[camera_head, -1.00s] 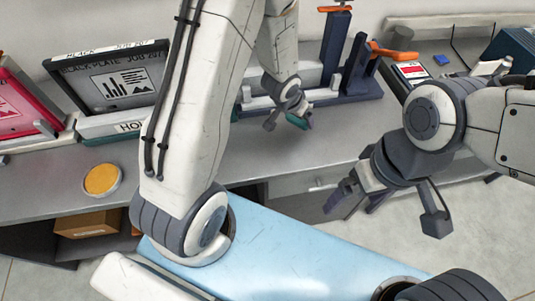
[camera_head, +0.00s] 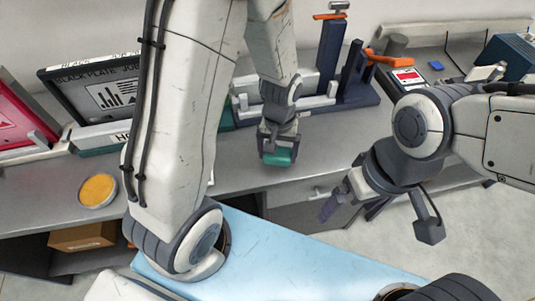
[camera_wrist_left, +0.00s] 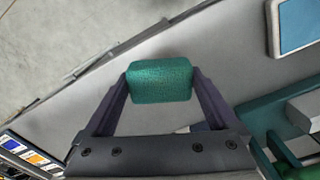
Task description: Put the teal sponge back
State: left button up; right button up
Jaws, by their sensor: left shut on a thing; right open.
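The teal sponge (camera_head: 279,157) is held in my left gripper (camera_head: 278,150), above the grey bench near its front edge. In the left wrist view the sponge (camera_wrist_left: 160,80) sits between the two fingertips of my left gripper (camera_wrist_left: 160,85), which are shut on it. My right gripper (camera_head: 378,218) is open and empty, in front of the bench at the right. The spot where the sponge belongs cannot be told from these frames.
A round dish with orange filling (camera_head: 98,190) stands at the left of the bench (camera_head: 160,178). A framed black plate (camera_head: 105,85) leans at the back left. A dark blue press with orange handles (camera_head: 350,85) stands behind my left gripper. An open shelf holds a cardboard box (camera_head: 82,237).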

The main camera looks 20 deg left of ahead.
pick_arm(q)
jog(key=a+f, duration=0.1)
jog(key=w+a, duration=0.1)
jog(key=w+a+f, duration=0.1)
jog(key=shift+w+a+f+p, duration=0.15)
jog(key=shift+a+f+p, duration=0.2)
jog(key=shift+a, duration=0.05)
jog(key=shift+f+p, duration=0.45)
jog(key=shift+f, duration=1.5)
jog(key=o, duration=1)
jog(key=shift+c, duration=0.2)
jog(key=shift+r, duration=0.1)
notch_tip(320, 180, up, 12)
jog(key=b, duration=0.1)
jog(key=shift+b, duration=0.35)
